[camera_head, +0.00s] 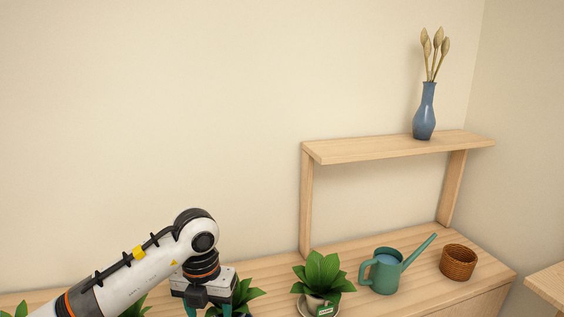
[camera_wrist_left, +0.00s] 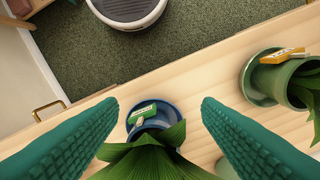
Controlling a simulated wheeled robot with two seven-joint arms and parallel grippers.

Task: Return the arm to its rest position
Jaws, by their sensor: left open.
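My left arm comes in from the lower left in the head view. Its gripper (camera_head: 207,308) points down over the wooden cabinet top, with the teal fingertips cut off by the bottom edge. In the left wrist view the two teal fingers (camera_wrist_left: 160,103) are wide apart, with nothing gripped between them. A leafy plant in a blue pot (camera_wrist_left: 152,125) with a green label shows between and beyond the fingers. Whether its leaves touch them I cannot tell. My right gripper is not in view.
A potted plant (camera_head: 322,273), a green watering can (camera_head: 386,273) and a wicker basket (camera_head: 458,262) stand right of the gripper. A raised shelf (camera_head: 380,149) holds a blue vase (camera_head: 425,115). In the wrist view, a green pot (camera_wrist_left: 272,82) stands at right.

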